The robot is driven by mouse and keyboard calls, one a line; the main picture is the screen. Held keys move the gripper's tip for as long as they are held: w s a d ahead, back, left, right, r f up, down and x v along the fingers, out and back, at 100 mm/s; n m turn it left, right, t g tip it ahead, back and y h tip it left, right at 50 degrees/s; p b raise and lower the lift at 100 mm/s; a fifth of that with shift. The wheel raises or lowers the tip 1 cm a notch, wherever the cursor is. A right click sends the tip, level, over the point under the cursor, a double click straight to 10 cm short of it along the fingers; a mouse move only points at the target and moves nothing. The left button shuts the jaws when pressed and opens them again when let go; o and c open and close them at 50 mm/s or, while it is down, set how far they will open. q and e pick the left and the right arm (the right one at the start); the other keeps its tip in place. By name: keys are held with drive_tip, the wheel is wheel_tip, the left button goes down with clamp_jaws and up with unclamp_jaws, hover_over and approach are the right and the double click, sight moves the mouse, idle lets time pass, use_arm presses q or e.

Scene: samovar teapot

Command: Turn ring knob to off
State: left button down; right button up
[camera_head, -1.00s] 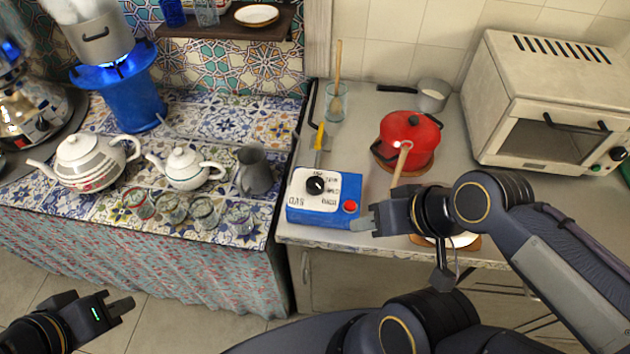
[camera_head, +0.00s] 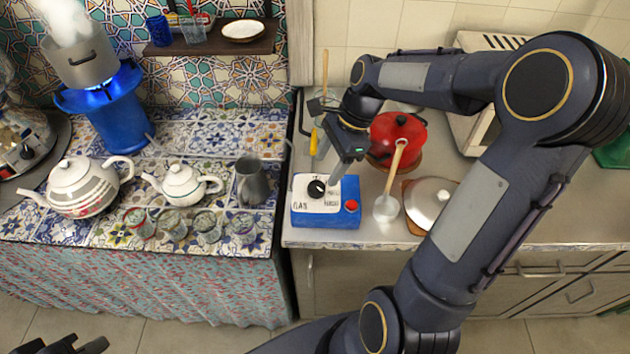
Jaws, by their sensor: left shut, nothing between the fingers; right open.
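The black knob (camera_head: 316,189) is on the white top of a blue control box (camera_head: 326,221). The box also has a red button (camera_head: 351,205) and printed labels too small to read surely. It sits at the counter's front left edge. My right gripper (camera_head: 333,172) is open and points down just above the back of the box, close to the knob. I cannot tell whether a finger touches the knob. My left gripper (camera_head: 92,346) is shut and empty at the bottom left edge, mostly cut off. A blue gas ring (camera_head: 121,120) burns with a blue flame under a steaming pot (camera_head: 84,62).
A red pot (camera_head: 398,137), a ladle (camera_head: 386,208) and a lidded pan (camera_head: 430,198) stand right of the box. Two teapots, several glasses and a grey jug (camera_head: 251,182) stand on the tiled table. A yellow-handled utensil (camera_head: 313,142) is behind the box.

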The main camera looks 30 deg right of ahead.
sight(317, 186)
drive_tip(key=x, duration=0.6)
drive_tip(key=shift+c, duration=0.5)
drive_tip(key=c, duration=0.9)
